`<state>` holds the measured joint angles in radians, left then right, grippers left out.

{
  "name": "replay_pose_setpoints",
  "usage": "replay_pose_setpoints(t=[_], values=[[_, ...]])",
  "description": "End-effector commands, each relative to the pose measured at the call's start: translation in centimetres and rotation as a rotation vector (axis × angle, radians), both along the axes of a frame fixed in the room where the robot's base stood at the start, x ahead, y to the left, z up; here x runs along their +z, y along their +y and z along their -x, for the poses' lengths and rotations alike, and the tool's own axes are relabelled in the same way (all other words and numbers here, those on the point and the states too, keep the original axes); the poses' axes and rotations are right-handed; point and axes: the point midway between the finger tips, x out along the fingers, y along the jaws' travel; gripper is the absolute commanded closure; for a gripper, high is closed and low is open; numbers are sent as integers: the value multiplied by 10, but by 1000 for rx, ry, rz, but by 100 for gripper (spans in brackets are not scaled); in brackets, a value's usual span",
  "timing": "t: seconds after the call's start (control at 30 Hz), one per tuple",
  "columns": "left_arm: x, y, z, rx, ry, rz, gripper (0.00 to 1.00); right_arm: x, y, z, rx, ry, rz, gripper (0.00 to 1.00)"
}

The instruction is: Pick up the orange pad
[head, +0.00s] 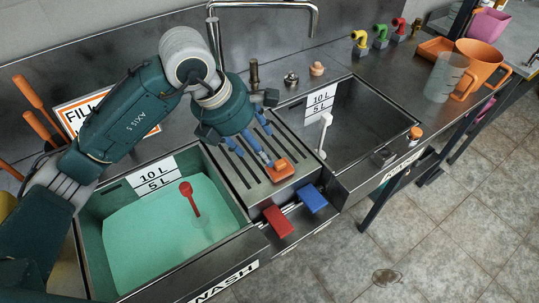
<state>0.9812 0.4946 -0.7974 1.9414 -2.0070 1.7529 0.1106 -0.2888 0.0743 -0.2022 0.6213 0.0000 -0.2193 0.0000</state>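The orange pad (281,170) lies on the slotted steel drainboard between the two sinks, near its front end. It looks like a flat orange block with a smaller raised part on top. My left gripper (267,162) reaches down over the drainboard from the upper left, its blue fingers just behind and left of the pad. The fingertips are close to the pad's left edge; whether they touch it is too small to tell. How far apart the fingers stand is unclear. My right gripper is out of view.
The left sink (103,232) holds green liquid and a red-headed tool (187,190). The right sink (380,116) looks empty. An orange jug (478,63) and clear jug (441,80) stand at the right.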

Motion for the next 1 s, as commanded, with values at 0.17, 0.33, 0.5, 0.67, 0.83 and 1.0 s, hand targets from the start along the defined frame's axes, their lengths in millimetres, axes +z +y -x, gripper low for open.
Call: replay_pose_setpoints(t=[0.17,0.33,0.5,0.67,0.83,1.0], values=[[-26,-10,-4,0,8,-1,39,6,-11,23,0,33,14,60],[-44,-16,-9,-2,4,0,39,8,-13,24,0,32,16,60],[-55,-22,-11,0,8,0,39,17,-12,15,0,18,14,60],[-78,-34,-15,0,8,-1,39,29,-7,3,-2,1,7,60],[-93,-38,-19,1,5,-1,39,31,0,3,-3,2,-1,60],[-94,-38,-20,-1,2,0,39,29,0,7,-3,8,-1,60]])
